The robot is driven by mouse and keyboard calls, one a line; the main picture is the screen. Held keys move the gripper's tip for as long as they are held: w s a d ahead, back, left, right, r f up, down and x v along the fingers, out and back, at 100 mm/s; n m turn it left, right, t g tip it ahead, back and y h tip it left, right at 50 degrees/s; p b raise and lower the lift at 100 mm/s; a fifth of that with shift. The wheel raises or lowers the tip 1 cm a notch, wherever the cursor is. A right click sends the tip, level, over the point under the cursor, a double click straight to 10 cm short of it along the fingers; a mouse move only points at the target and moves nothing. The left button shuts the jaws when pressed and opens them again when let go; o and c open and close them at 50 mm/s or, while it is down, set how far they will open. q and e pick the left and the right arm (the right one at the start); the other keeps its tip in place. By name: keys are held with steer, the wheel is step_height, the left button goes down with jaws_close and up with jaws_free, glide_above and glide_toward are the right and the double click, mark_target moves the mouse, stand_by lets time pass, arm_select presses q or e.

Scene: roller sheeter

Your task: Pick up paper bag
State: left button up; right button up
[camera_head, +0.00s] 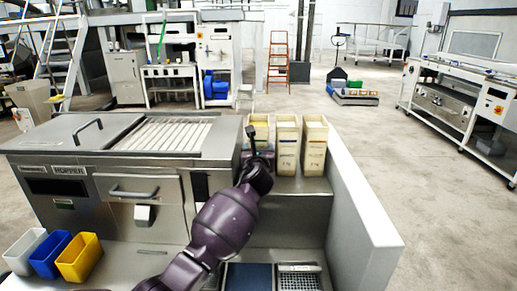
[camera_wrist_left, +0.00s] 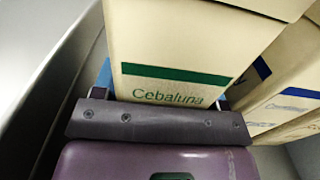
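Three cream paper bags stand in a row on a steel ledge (camera_head: 300,190): a left one (camera_head: 258,118), a middle one (camera_head: 287,145) and a right one (camera_head: 314,145). My left gripper (camera_head: 256,148) is at the left bag, covering much of its front. In the left wrist view this bag (camera_wrist_left: 180,40) has a green stripe and the name "Cebaluna". The blue-padded fingers of the left gripper (camera_wrist_left: 165,88) lie along both its sides; whether they press on it I cannot tell. The right gripper is not in view.
A steel machine (camera_head: 100,165) stands left of the bags. A white panel (camera_head: 350,195) rises on their right. White, blue and yellow bins (camera_head: 80,257) sit at the lower left. A blue pad (camera_head: 248,277) and a grid tray (camera_head: 299,278) lie below the ledge.

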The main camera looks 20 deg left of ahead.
arm_select(q)
steer(key=c, duration=0.7)
steer(key=shift+r, duration=0.2)
steer(key=shift+c, duration=0.9)
steer(key=shift+r, duration=0.25)
step_height(320, 180, up, 6)
steer(key=shift+f+p, duration=0.1)
steer(key=shift+p, duration=0.85)
step_height(320, 180, up, 14)
steer(key=p, duration=0.2)
glide_above(259, 129)
steer(key=x, duration=0.4)
steer(key=shift+s+f, duration=0.2)
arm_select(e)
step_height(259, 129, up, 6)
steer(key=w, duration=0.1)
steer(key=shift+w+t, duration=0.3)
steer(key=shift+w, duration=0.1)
